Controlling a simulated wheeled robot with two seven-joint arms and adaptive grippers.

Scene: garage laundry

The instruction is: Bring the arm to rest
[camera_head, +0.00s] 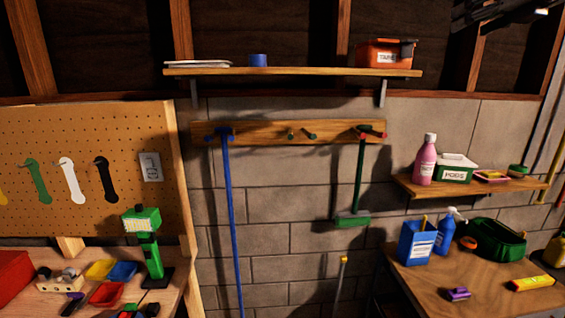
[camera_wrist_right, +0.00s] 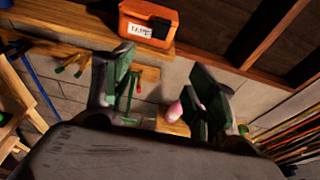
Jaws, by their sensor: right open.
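My right gripper (camera_head: 497,14) is raised at the top right corner of the head view, only partly in the picture. In the right wrist view its two green-padded fingers (camera_wrist_right: 160,92) stand well apart, with nothing between them that they touch. Behind the gap are the block wall and a pink bottle (camera_wrist_right: 174,110), farther away. My left gripper is in neither view.
An upper shelf (camera_head: 300,72) holds an orange bin (camera_head: 376,54) and a blue roll (camera_head: 257,60). A peg rail (camera_head: 260,131) carries long-handled tools. A lower right shelf (camera_head: 400,183) holds a pink bottle (camera_head: 424,163). A workbench (camera_head: 430,282) stands below, cluttered.

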